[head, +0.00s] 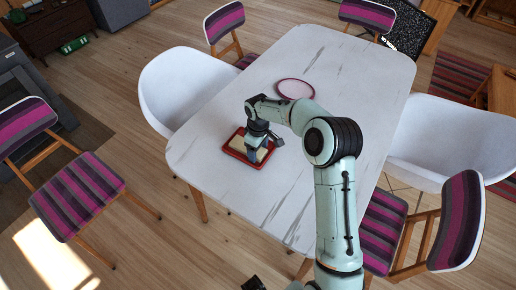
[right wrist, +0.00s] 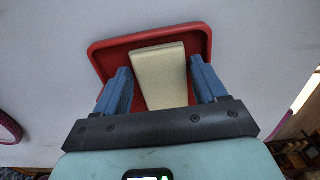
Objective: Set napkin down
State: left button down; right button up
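The cream folded napkin (right wrist: 160,75) lies in the red tray (right wrist: 118,46) in the right wrist view. In the head view the red tray (head: 233,154) rests on the near left part of the white table, partly hidden by my right gripper (head: 258,150). In the right wrist view my right gripper (right wrist: 158,72) is open, with one blue finger on each side of the napkin and red tray showing in the gaps. A dark part at the bottom edge of the head view (head: 253,283) may be my left gripper; its fingers cannot be made out.
A pink-rimmed round plate (head: 295,89) lies farther back on the white table (head: 330,60). White armchairs (head: 185,85) and striped chairs (head: 80,195) stand around the table. The tabletop's far half is mostly clear.

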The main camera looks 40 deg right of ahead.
jog(key=shift+r, duration=0.1)
notch_tip(320, 180, up, 12)
jog(key=p, duration=0.1)
dwell(0.4)
dwell(0.5)
